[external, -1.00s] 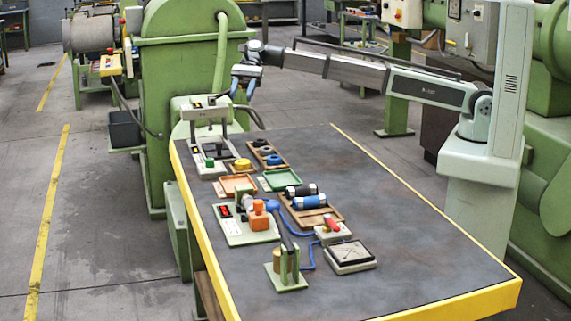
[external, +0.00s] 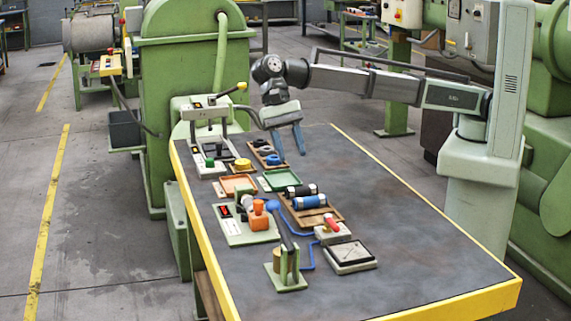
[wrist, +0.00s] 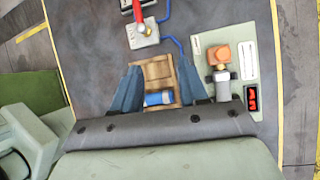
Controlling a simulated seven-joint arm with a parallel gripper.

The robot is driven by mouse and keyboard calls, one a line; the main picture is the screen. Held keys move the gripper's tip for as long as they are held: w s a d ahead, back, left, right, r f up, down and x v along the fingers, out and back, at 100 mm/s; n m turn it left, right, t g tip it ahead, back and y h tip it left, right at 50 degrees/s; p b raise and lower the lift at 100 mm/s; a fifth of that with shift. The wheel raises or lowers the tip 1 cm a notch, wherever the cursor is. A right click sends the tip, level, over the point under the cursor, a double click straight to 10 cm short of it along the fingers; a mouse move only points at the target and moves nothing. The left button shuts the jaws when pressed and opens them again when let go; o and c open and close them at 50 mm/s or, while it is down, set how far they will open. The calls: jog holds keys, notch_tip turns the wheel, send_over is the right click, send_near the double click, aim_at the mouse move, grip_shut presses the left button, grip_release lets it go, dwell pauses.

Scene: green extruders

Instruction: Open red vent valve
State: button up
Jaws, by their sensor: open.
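The red vent valve is a red lever handle (external: 331,222) on a pale grey block (external: 333,237), near the middle of the table. In the wrist view its red handle (wrist: 138,14) and grey block (wrist: 143,36) show at the top, with a blue hose running from the block. The handle's far end is cut off by the wrist view's top edge.
A wooden tray (external: 334,217) with black and blue cylinders stands just behind the valve. A green base with an orange part (external: 259,217) is to its left. A lever stand (external: 286,281) and a square gauge box (external: 350,254) are in front. The table's right side is clear.

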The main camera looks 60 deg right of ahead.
jog(key=h, duration=0.1)
send_near(333, 222)
jog(key=shift+n+t, duration=0.3)
jog(key=shift+t, duration=0.1)
jog(key=x, duration=0.8)
jog(key=shift+s+a+r, duration=0.1)
jog(key=shift+s, duration=0.2)
grip_shut()
